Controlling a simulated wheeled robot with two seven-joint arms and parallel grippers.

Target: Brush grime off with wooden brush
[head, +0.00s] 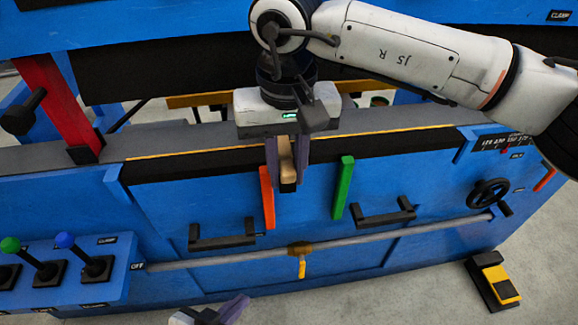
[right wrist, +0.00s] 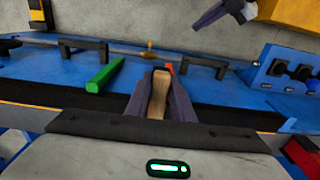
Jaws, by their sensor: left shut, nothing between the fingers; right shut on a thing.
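My right gripper (head: 287,160) points down in the middle of the head view, shut on the wooden brush (head: 287,168). The brush is light brown with a dark lower end. It hangs in front of the blue machine's dark edge strip. In the right wrist view the brush (right wrist: 158,95) sits between the two purple-grey fingers. My left gripper (head: 222,312) is shut and empty at the bottom edge of the head view, and also shows at the top of the right wrist view (right wrist: 226,14). I cannot make out any grime for certain.
The blue machine (head: 220,180) carries an orange bar (head: 267,198), a green bar (head: 342,187), black handles (head: 222,235) and a long grey rail (head: 390,236). Knobbed levers (head: 90,262) stand at left, a handwheel (head: 489,194) at right. A yellow pedal (head: 500,283) is on the floor.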

